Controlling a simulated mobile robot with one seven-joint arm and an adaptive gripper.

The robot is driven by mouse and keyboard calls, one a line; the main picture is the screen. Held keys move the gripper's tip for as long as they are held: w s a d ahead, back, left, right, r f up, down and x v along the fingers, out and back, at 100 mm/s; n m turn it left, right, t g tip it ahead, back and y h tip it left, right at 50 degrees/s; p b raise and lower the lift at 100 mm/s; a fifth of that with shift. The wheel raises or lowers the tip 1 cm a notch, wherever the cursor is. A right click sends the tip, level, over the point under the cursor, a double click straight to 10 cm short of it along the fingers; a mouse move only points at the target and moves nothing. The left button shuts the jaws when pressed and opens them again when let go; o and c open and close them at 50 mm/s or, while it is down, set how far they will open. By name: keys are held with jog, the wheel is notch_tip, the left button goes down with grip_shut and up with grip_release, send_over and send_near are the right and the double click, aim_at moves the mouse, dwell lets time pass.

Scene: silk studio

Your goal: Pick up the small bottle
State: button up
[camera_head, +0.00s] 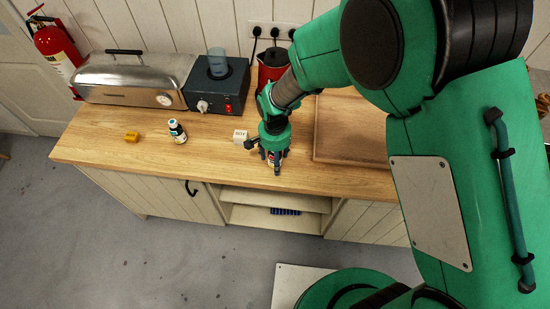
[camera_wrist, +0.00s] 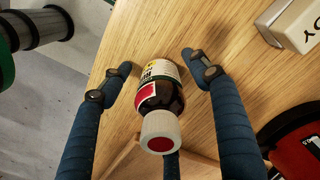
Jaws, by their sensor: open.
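Gaps show between the side fingers and the bottle. In the head view my gripper (camera_head: 270,167) points down at the counter's front part, and its fingers mostly hide this bottle (camera_head: 272,158). Another small dark bottle (camera_head: 177,132) with a white label stands upright further left.
The wooden counter (camera_head: 215,160) also holds a yellow block (camera_head: 132,137), a pale lettered block (camera_head: 240,136) close to my gripper, a steel box (camera_head: 130,80), a black device (camera_head: 216,88), a red kettle (camera_head: 272,66) and a wooden board (camera_head: 350,130). The front left is clear.

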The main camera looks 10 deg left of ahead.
dwell(0.5)
jog(key=c, duration=1.3)
jog(key=shift+r, duration=0.2)
jog(key=shift+w+r, duration=0.1)
jog(key=shift+r, duration=0.45)
notch_tip(320, 180, up, 2)
jog(key=shift+r+p, duration=0.1)
jog(key=shift+p, duration=0.2)
jog(key=s+d, duration=0.3)
jog(key=s, duration=0.4)
jog(key=s+d+r+p, duration=0.1)
jog(key=s+d, duration=0.3)
jog(key=s, duration=0.3)
jog(key=shift+d+r, duration=0.2)
jog(key=shift+d, duration=0.1)
jog(key=shift+s, duration=0.1)
